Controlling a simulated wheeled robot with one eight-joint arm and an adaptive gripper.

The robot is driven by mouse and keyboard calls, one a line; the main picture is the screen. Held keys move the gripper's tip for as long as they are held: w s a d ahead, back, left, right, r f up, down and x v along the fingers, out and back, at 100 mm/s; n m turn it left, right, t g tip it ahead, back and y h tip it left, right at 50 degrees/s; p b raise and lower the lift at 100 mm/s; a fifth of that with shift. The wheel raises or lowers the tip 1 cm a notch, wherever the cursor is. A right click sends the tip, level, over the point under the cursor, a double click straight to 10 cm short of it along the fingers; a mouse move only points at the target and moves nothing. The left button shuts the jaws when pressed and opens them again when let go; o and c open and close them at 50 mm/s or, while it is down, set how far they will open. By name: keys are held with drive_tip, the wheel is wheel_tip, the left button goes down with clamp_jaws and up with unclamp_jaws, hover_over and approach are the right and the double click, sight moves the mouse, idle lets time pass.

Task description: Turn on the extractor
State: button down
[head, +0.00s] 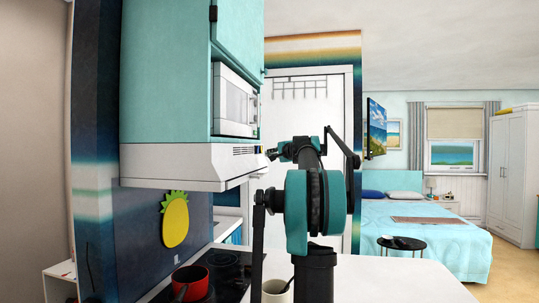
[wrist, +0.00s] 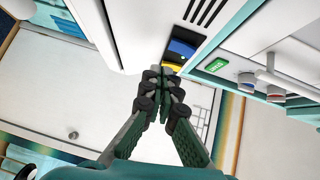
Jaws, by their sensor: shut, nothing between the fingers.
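The extractor (head: 175,165) is a white hood under the teal cabinet, left of centre in the head view. In the wrist view its white body (wrist: 145,25) carries dark vent slots with a blue button (wrist: 181,48) and a yellow one beside them. My gripper (wrist: 163,76) is shut and empty, with its fingertips close to the yellow button and partly covering it. I cannot tell whether they touch. In the head view my gripper (head: 271,154) is small, at the hood's right front end, and my arm hides part of it.
A microwave (head: 234,103) sits just above the hood; its green display and knobs show in the wrist view. Below are a red pot (head: 190,284) on the black hob and a pale mug (head: 276,291) on the counter. A white door (head: 300,90) stands behind.

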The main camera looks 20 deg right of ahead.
drive_tip(key=f+v, duration=0.1)
drive_tip(key=v, duration=0.9)
drive_tip(key=shift+s+d+f, duration=0.25)
drive_tip(key=shift+d+f, duration=0.1)
drive_tip(key=shift+f, duration=0.1)
